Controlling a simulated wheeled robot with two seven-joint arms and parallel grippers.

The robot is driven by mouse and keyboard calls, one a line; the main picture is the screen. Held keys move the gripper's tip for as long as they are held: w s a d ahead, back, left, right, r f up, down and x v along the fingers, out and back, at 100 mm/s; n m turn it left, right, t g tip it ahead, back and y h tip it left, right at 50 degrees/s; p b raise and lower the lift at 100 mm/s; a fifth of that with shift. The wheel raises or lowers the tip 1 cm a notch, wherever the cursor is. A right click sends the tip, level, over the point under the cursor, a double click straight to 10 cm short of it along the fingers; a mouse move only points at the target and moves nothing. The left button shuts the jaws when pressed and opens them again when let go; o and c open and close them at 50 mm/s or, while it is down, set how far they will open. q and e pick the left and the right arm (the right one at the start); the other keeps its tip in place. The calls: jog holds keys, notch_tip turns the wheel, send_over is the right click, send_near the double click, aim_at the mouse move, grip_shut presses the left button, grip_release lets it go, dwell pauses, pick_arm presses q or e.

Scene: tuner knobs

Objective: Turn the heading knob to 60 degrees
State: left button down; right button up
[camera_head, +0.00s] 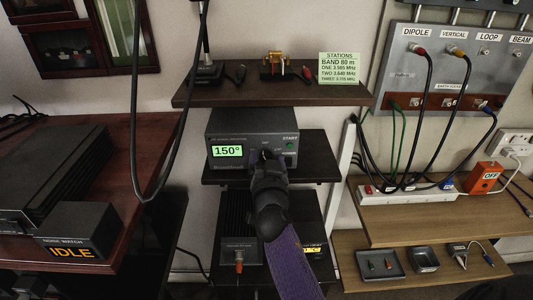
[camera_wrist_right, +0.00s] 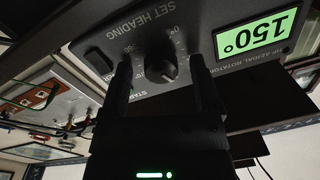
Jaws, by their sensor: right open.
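The heading knob (camera_wrist_right: 161,67) is a dark round knob with a pale pointer, on the grey front panel of the aerial rotator box (camera_head: 228,122). The green display (camera_head: 227,151) reads 150°, and it also shows upside down in the right wrist view (camera_wrist_right: 255,32). My right gripper (camera_head: 267,160) is in front of the panel and hides most of the knob in the head view. In the right wrist view, my right gripper (camera_wrist_right: 160,66) is open, with one finger on each side of the knob and visible gaps between. My left gripper is not in view.
The rotator box stands on a dark shelf (camera_head: 223,179), below another shelf (camera_head: 220,98) with keys and a stations card (camera_head: 339,68). A black cable hangs left of it. A power strip (camera_head: 400,195) and an antenna panel are at right. An IDLE box (camera_head: 78,232) is at left.

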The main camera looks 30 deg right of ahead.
jog(key=shift+s+a, duration=0.1)
jog(key=shift+s, duration=0.05)
jog(key=shift+c, duration=1.5)
grip_shut()
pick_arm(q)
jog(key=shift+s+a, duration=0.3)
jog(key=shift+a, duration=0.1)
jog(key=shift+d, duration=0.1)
pick_arm(e)
jog(key=shift+n, duration=0.3)
pick_arm(q)
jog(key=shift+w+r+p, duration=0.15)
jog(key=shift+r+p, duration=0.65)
jog(key=shift+p, duration=0.05)
pick_arm(e)
jog(key=shift+n+g, duration=0.4)
jog(key=shift+n, duration=5.7)
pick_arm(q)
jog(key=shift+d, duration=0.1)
pick_arm(e)
jog(key=shift+a, duration=0.1)
